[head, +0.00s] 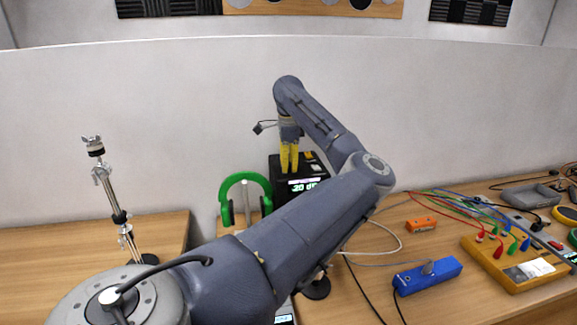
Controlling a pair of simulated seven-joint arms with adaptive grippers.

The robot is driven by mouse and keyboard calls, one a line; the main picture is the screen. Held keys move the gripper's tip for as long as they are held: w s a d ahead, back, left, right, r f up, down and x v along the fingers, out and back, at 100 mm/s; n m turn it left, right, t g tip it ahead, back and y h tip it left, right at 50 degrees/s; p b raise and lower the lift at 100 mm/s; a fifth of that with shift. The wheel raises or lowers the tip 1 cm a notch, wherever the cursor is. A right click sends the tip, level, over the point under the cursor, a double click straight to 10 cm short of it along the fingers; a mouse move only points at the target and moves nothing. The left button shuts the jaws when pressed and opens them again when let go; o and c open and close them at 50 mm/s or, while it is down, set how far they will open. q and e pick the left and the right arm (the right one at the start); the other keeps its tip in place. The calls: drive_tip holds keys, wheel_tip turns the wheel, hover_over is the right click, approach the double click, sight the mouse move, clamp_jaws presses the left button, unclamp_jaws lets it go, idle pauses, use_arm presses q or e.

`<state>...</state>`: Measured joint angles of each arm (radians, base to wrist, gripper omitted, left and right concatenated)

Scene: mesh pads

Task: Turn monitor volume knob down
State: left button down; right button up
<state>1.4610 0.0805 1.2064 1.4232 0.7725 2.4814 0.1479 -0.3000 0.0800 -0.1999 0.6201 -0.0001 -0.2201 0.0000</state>
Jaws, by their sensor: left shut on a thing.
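The monitor controller is a black box (316,171) in the middle of the head view, with a lit display (303,185) that reads about 20 dB. My left gripper (289,170) points down onto its top from above, with yellow fingers close together. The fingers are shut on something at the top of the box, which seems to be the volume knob. The knob itself is hidden behind the fingers. My left arm crosses in front and covers the area below the box. My right gripper is not in view.
Green headphones (228,197) stand left of the box. A chrome stand (110,190) is at the far left. To the right lie an orange box (421,224), a blue box (428,277), a yellow device (508,265) and several cables. The left wooden surface (60,255) is mostly clear.

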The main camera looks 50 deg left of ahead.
sight(289, 163)
use_arm(q)
drive_tip(key=n, duration=0.5)
drive_tip(key=shift+n, duration=0.3)
idle(0.4)
drive_tip(key=shift+w, duration=0.1)
drive_tip(key=c, duration=1.1)
unclamp_jaws()
wheel_tip(289, 163, up, 12)
